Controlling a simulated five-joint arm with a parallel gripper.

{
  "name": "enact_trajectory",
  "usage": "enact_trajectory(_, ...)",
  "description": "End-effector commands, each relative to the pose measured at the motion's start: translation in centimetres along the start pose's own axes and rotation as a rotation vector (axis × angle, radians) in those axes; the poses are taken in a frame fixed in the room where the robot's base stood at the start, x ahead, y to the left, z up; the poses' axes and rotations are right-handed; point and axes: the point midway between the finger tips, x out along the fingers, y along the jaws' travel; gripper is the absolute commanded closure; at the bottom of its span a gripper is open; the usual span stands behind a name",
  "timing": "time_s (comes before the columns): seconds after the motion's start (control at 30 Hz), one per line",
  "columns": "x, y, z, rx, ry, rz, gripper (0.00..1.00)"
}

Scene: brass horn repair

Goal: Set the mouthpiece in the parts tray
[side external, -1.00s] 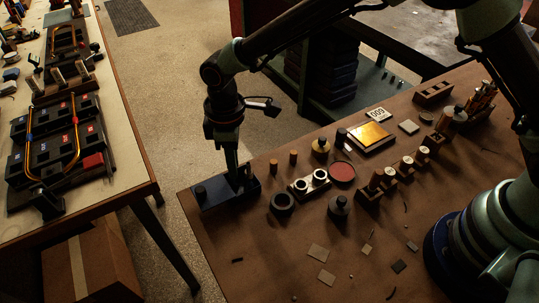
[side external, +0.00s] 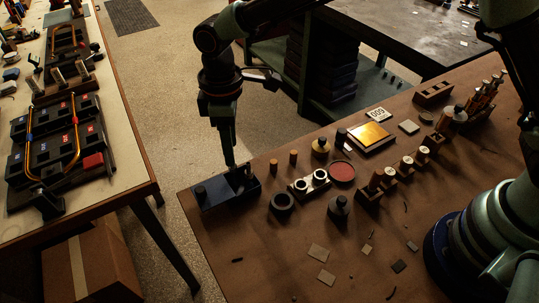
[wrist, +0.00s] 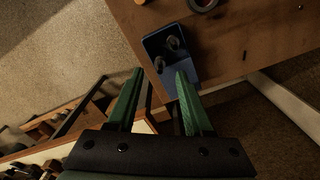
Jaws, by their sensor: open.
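The blue parts tray (side external: 230,200) sits at the table's left corner. It also shows in the wrist view (wrist: 187,60), beyond my fingertips. Two small dark grey pieces lie in it: one (wrist: 172,42) toward the far end and one (wrist: 159,64) toward the near-left side. One of them looks like the mouthpiece, but they are too small and dark to tell which. My gripper (side external: 230,163) is above the tray, pointing down. In the wrist view its green fingers (wrist: 160,74) are apart with nothing held between them.
Right of the tray stand a dark ring (side external: 282,203), a block with two rings (side external: 310,184), a red round dish (side external: 342,172) and a dark knobbed piece (side external: 339,207). Wooden pegs (side external: 293,157) stand behind. The table's front-left area is mostly clear.

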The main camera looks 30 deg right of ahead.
Motion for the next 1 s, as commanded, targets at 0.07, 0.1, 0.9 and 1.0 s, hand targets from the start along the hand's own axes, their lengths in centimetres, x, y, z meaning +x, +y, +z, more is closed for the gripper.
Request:
enact_trajectory(0.07, -1.9, 0.1, -0.1, 0.000, 0.005, 0.002, 0.49)
enact_trajectory(0.1, -2.6, 0.0, -0.1, 0.000, 0.003, 0.002, 0.49)
enact_trajectory(0.9, -14.7, 5.7, 11.9, 0.394, 0.167, 0.084, 0.49)
enact_trajectory(1.0, -15.9, 6.3, 15.7, 0.508, 0.216, 0.112, 0.49)
